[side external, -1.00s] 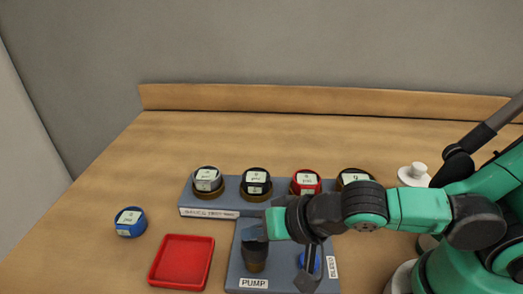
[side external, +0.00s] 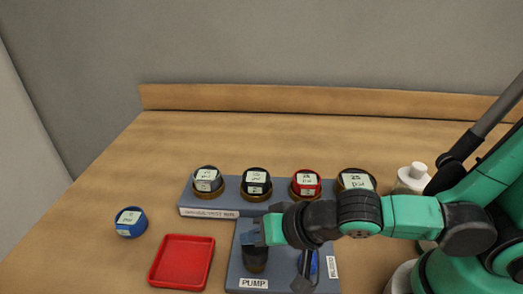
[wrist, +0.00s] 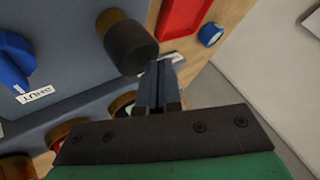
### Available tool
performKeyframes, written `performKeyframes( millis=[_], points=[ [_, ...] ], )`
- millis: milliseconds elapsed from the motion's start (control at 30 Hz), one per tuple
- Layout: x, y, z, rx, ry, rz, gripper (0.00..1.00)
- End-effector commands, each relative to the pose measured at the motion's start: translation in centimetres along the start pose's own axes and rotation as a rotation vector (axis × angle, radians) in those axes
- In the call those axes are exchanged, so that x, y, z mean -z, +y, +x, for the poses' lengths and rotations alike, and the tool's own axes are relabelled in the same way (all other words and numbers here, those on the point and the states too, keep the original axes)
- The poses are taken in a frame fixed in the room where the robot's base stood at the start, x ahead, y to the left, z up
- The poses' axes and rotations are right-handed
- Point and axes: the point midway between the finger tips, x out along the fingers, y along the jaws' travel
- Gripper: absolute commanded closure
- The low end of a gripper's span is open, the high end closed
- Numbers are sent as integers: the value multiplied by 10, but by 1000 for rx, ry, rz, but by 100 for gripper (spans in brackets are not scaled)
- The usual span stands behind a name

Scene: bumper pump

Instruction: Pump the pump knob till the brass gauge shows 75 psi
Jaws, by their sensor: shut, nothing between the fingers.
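The dark pump knob (side external: 255,262) stands on the blue-grey panel above the PUMP label. My gripper (side external: 250,238) is shut and empty at the top of the knob; contact cannot be told. In the wrist view the shut fingertips (wrist: 158,72) lie beside the knob (wrist: 132,48), which has a brass collar. The brass gauge (side external: 356,181) is rightmost of the gauges on the rack, and its small label seems to read 25 psi. Blue bleed knob (side external: 312,263) is partly hidden behind my arm; in the wrist view it (wrist: 14,58) is beside a SHUT label.
Grey (side external: 208,180), black (side external: 256,182) and red (side external: 305,183) gauges stand left of the brass one. A red tray (side external: 181,262) and a loose blue gauge (side external: 130,222) lie to the left. A white knobbed object (side external: 413,178) stands at the right.

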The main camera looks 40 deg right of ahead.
Motion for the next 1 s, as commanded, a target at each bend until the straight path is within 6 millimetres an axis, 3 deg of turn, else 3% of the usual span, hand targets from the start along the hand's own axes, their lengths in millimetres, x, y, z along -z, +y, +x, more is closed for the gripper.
performKeyframes(
  millis=[267, 1000],
  points=[
    [-2, 5, -5, 0, -2, 1, 100],
    [23, -21, -38, -1, -1, 1, 100]
  ],
)
